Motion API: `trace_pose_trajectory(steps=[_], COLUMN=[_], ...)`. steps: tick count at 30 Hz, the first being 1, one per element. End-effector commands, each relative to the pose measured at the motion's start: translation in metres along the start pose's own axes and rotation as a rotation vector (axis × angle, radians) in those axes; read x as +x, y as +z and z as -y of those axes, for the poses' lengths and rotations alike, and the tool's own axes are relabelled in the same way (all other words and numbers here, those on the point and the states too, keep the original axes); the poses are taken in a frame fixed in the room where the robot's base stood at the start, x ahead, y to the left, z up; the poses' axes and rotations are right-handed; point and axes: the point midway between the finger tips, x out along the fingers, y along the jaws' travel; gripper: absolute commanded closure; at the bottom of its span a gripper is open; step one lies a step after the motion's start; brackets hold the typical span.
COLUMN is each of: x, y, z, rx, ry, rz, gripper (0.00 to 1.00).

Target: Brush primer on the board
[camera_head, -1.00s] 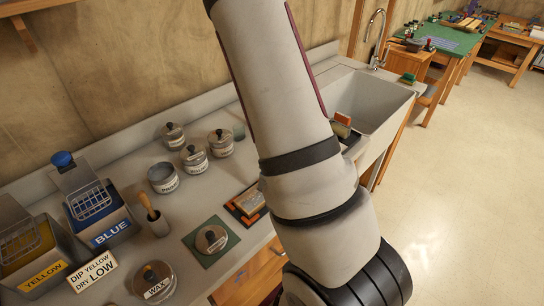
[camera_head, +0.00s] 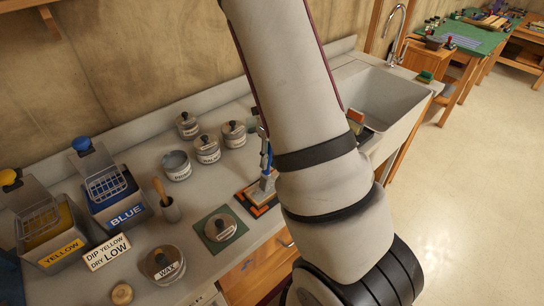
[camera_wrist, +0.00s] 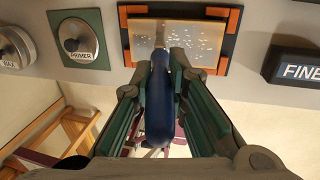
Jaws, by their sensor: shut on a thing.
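My gripper (camera_wrist: 165,85) is shut on the dark blue handle of a brush (camera_wrist: 159,112). In the head view the brush (camera_head: 266,160) stands nearly upright over the board, and my arm hides most of the gripper. The board (camera_wrist: 205,38) is tan, with scattered pale specks, and lies in a dark frame with orange corners; it also shows in the head view (camera_head: 255,188). The brush tip is over the board's near-left part; I cannot tell whether it touches. A round lid marked PRIMER (camera_wrist: 78,42) lies on a green square. An open pot (camera_head: 177,166) stands behind it.
Several lidded pots (camera_head: 207,149) stand along the back. The sink (camera_head: 385,105) is right. A FINE sign (camera_wrist: 298,68) stands beside the board.

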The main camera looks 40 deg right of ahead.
Motion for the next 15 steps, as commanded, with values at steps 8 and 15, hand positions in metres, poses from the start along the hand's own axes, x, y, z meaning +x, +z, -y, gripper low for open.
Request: trace_pose_trajectory(steps=[8,15], x=[0.003,0.004], y=[-0.002,-0.001], z=[-0.016,-0.024], rx=[-0.003,-0.003], ry=[0.004,0.003], rz=[-0.005,-0.004], gripper=[1.0,1.0])
